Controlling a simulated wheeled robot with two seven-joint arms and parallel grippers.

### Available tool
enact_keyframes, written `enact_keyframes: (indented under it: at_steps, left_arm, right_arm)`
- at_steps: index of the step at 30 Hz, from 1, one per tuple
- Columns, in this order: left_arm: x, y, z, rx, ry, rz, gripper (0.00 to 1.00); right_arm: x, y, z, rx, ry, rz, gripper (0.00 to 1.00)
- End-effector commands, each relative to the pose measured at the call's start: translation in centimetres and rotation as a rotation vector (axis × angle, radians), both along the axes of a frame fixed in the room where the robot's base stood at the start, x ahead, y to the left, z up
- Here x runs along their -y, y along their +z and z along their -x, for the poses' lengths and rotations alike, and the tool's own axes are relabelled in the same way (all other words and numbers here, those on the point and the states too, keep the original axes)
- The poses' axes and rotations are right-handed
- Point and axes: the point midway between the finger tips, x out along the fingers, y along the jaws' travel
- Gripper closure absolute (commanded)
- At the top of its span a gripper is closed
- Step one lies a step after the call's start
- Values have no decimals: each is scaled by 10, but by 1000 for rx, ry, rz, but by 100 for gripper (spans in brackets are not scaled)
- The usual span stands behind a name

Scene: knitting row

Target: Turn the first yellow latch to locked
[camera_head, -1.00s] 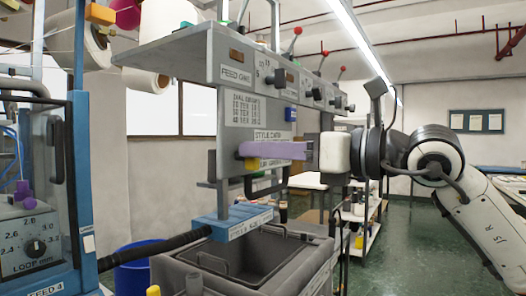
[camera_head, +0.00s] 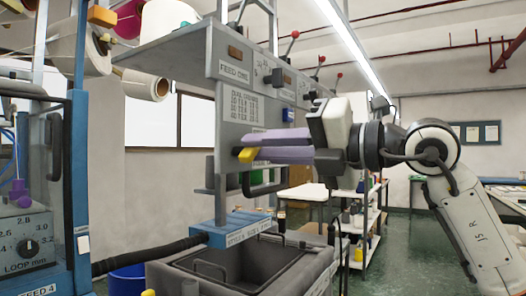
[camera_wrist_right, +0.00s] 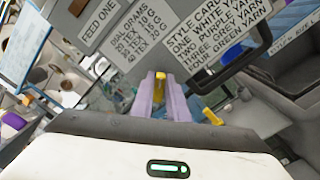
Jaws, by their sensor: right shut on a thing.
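My right gripper (camera_head: 262,147), with long purple fingers, reaches in from the right along the grey panel (camera_head: 240,115). It is shut on a small yellow latch (camera_head: 248,155), whose end sticks out past the fingertips. In the right wrist view the yellow latch (camera_wrist_right: 160,78) sits between the two purple fingertips (camera_wrist_right: 163,92). The fingers hide part of it, so I cannot tell its exact setting. My left gripper is not in view.
A card headed STYLE CARD (camera_wrist_right: 215,35) is on the panel by the fingers. Another yellow piece (camera_wrist_right: 212,116) lies right of them. A black handle (camera_head: 265,183) is below, above a grey bin (camera_head: 300,262). A blue-framed machine (camera_head: 80,170) stands left.

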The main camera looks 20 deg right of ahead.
Motion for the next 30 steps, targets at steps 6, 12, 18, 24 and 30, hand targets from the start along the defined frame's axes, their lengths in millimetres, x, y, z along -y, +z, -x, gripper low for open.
enact_keyframes:
  at_steps: [6, 12, 18, 24, 30]
  left_arm:
    - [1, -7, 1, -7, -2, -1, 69]
    - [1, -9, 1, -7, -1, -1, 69]
    - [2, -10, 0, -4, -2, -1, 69]
    - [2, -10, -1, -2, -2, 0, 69]
    - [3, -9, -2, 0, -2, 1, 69]
  right_arm:
    - [1, -3, -1, -128, 1, -164, 100]
    - [2, -5, -1, -236, 1, -303, 100]
    - [2, -6, -2, -324, 0, -416, 100]
    - [2, -7, -2, -384, 0, -492, 100]
    - [2, -7, -2, -414, 0, -531, 100]
